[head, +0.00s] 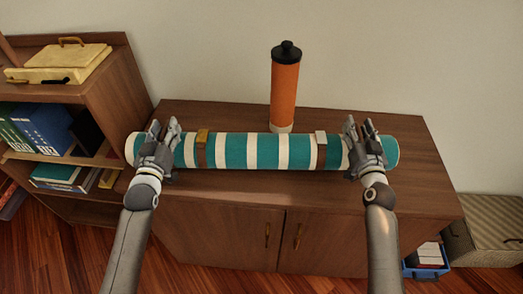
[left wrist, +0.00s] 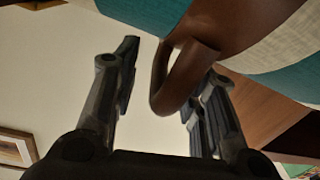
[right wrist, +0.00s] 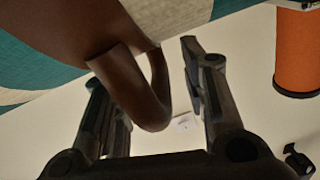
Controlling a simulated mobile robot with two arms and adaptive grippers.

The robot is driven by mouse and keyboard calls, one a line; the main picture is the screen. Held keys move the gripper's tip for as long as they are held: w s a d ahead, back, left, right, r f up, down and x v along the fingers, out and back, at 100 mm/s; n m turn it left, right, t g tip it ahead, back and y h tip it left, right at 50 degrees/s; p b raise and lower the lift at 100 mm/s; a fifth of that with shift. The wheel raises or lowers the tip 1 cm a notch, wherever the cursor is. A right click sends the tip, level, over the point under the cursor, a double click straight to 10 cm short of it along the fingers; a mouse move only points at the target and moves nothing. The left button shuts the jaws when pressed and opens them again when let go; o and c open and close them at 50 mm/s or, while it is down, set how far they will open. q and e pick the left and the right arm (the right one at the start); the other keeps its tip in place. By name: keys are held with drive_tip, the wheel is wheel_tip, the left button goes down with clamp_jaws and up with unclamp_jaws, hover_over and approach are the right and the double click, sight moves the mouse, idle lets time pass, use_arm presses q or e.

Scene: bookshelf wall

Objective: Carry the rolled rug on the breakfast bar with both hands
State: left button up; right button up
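The rolled rug (head: 239,151), striped teal and white, lies lengthwise on top of a brown wooden cabinet. Two brown straps with buckles circle it. My left gripper (head: 163,128) is over its left end and my right gripper (head: 361,126) over its right end. In the left wrist view a brown handle loop (left wrist: 165,88) on the rug (left wrist: 150,12) sits between open fingers, nearer the right one. In the right wrist view another brown loop (right wrist: 150,112) sits between open fingers, nearer the left one. The head view hides both loops behind the grippers.
An orange bottle (head: 284,90) with a black lid stands just behind the rug. The cabinet top (head: 215,112) is otherwise clear. A bookshelf (head: 122,75) with books and a yellow case (head: 62,62) adjoins at left. A patterned box (head: 485,240) and blue crate (head: 428,270) stand at lower right.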

use_arm(q)
clamp_jaws()
use_arm(e)
clamp_jaws()
use_arm(q)
drive_tip(key=shift+r, duration=0.35)
use_arm(e)
drive_tip(key=shift+r, duration=0.35)
use_arm(q)
drive_tip(key=shift+w, duration=0.1)
use_arm(e)
drive_tip(key=shift+w, duration=0.1)
